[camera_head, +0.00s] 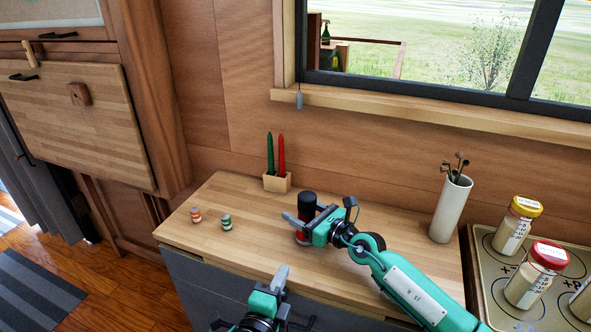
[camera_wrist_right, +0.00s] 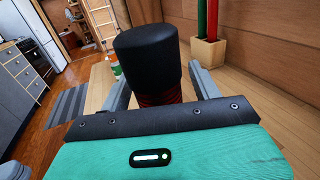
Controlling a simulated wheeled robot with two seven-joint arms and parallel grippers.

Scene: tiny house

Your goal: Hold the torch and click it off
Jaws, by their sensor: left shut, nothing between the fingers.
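The torch (camera_head: 307,201) stands upright on the wooden counter, with a black head and a red body. It also shows in the right wrist view (camera_wrist_right: 148,55), where its black head hides part of the space beyond. My right gripper (camera_head: 308,216) is at the torch with one finger on each side of its red body. In the right wrist view narrow gaps show between the fingers and the body, so the gripper looks open around it. My left gripper (camera_head: 279,277) is shut and empty, low in the head view in front of the counter edge.
Two small jars, one orange (camera_head: 196,214) and one green (camera_head: 226,222), stand left on the counter (camera_head: 262,244). A wooden holder (camera_head: 277,183) with green and red candles is behind the torch. A white vase (camera_head: 450,210) and the hob with lidded jars (camera_head: 531,275) are right.

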